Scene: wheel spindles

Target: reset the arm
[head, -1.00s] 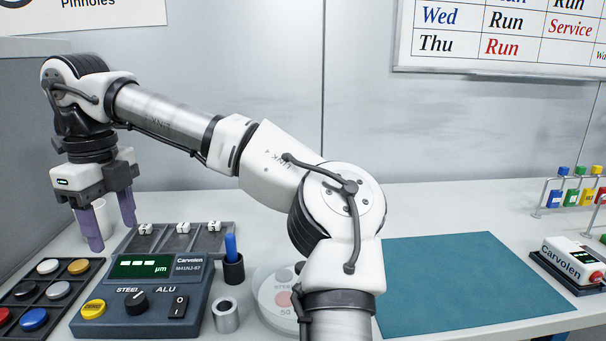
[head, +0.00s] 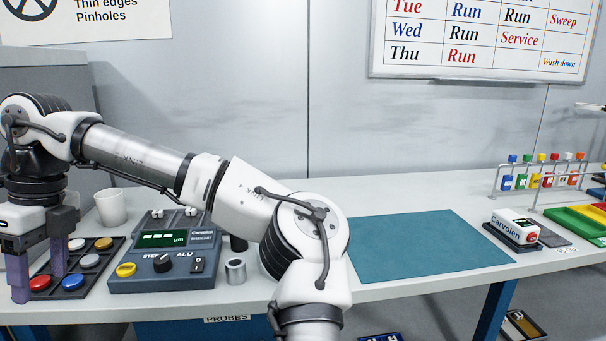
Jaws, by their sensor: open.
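My arm crosses the left half of the head view, bent at a big elbow joint, with its end at the far left. The fingers hang in front of the left part of the black disc tray (head: 104,263). I cannot tell how high they are above the bench.
The gauge (head: 163,262) stands right of the disc tray, with a metal ring (head: 235,270) beside it. A white cup (head: 111,207) stands behind. The teal mat (head: 425,246) is bare. A Carvolen device (head: 515,228) and a rack of coloured tags (head: 541,180) stand at right.

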